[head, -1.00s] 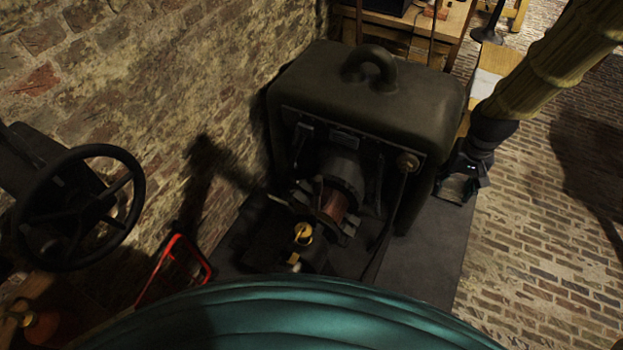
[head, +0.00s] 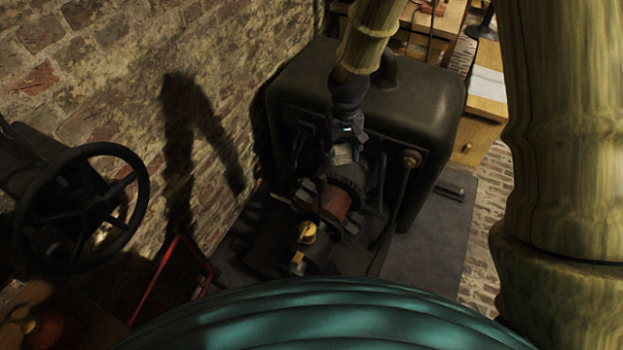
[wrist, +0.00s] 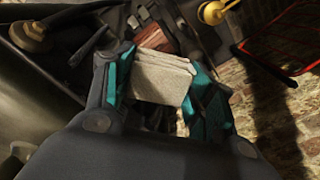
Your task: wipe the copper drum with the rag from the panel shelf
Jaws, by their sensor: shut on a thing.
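My gripper (head: 344,140) is shut on a folded, pale cream rag (wrist: 160,80). In the wrist view the rag sits flat between the two teal-padded fingers. In the head view a small bit of the rag (head: 342,156) shows below the fingers, over the dark round housing of the machine. The reddish-brown copper drum (head: 336,203) lies just in front of and below the rag in the head view. In the wrist view the drum (wrist: 150,37) is partly hidden behind the rag and fingers. I cannot tell whether the rag touches anything.
The dark, rounded machine casing (head: 420,105) stands behind the drum, with a knob (head: 411,158) at its right. A yellow-capped part (head: 305,233) is in front. A black handwheel (head: 80,208) and a red frame (head: 172,280) are at left, by the brick wall.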

